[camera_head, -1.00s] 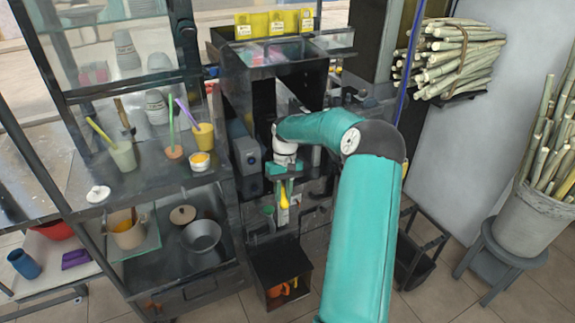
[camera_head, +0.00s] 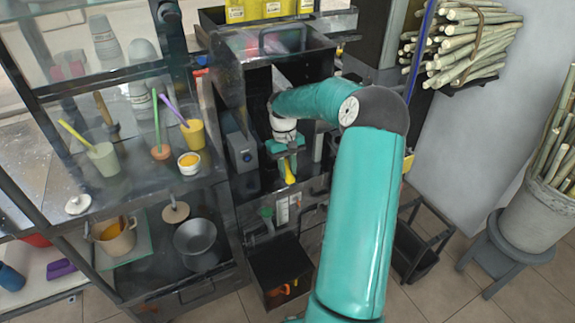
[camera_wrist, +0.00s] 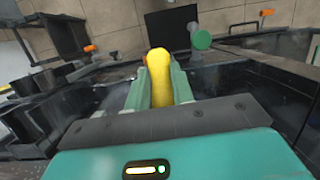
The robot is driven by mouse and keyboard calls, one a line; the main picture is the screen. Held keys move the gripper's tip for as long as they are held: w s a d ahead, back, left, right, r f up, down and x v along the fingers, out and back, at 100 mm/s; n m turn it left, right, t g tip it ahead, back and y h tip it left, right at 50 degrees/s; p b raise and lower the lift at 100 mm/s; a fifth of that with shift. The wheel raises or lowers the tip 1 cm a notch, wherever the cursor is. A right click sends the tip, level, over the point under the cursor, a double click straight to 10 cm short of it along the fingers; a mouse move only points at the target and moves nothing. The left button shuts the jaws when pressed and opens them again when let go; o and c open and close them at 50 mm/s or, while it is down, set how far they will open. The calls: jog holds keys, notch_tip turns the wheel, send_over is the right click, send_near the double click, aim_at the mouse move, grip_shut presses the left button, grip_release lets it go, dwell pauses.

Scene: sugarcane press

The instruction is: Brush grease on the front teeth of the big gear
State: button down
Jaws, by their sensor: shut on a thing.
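My gripper (camera_head: 289,160) is at the dark sugarcane press (camera_head: 290,62), in front of its lower opening. In the wrist view my gripper (camera_wrist: 159,88) has its two green fingers shut on a yellow handle (camera_wrist: 160,66). The yellow handle also shows below the fingers in the head view (camera_head: 290,175). The brush end is not visible. I cannot make out the big gear or its front teeth in either view. A small white cup with yellow-orange contents (camera_head: 189,163) stands on the shelf at left; I cannot tell if it is grease.
A green round knob (camera_wrist: 202,40) shows ahead in the wrist view. A dark open bin (camera_head: 280,268) is below. Cups and pots crowd the left shelf (camera_head: 140,190).

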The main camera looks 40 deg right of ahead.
jog(key=shift+w+a, duration=0.15)
jog(key=shift+w, duration=0.25)
jog(key=shift+w+d, duration=0.25)
jog(key=shift+w, duration=0.5)
jog(key=shift+w+d, duration=0.25)
jog(key=shift+w, duration=0.55)
jog(key=shift+w+d, duration=0.25)
jog(key=shift+w, duration=0.5)
jog(key=shift+w+d, duration=0.2)
jog(key=shift+w, duration=0.3)
jog(key=shift+w+d, duration=0.15)
jog(key=shift+w, duration=0.35)
